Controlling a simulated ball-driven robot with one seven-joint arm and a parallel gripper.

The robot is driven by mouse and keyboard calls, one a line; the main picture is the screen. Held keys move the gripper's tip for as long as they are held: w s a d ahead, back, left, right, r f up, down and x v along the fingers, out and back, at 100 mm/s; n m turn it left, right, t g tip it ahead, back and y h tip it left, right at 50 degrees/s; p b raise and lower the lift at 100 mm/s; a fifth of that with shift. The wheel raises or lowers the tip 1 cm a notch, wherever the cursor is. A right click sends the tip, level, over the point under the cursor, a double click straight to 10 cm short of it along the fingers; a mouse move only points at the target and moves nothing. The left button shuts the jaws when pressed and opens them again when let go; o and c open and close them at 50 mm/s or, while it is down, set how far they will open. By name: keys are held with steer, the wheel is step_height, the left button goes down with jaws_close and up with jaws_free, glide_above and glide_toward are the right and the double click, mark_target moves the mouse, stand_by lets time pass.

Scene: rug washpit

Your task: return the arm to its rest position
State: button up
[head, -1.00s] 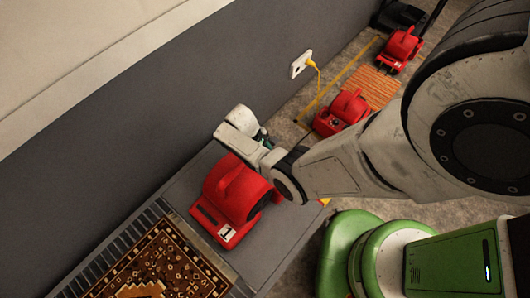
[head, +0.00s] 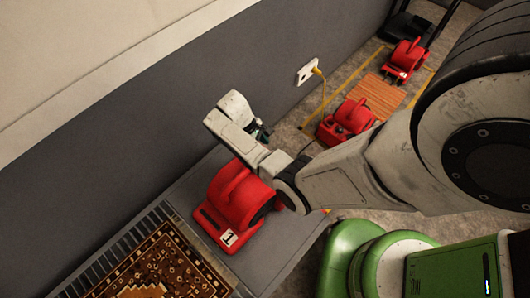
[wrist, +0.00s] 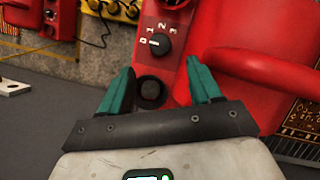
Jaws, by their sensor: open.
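My arm reaches from the right of the head view, bent over the red blower marked 1 (head: 232,198). My gripper (head: 262,132) is partly hidden behind my wrist there; only a bit of its dark teal fingers shows. In the wrist view my gripper (wrist: 162,76) has its two teal fingers spread apart with nothing held between them. Beyond and between them is the blower's red panel (wrist: 178,20), with a dark numbered dial (wrist: 159,44) and a round black button (wrist: 151,92). I cannot tell how far the fingertips are from the panel.
The blower stands on a grey ledge (head: 285,240) beside a grating and a patterned rug (head: 165,265). A grey wall (head: 120,140) runs close behind it, with a white outlet (head: 308,70) and yellow plug. More red blowers (head: 347,120) stand on the floor beyond.

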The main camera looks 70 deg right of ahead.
steer(key=shift+v, duration=0.85)
steer(key=shift+s, duration=0.15)
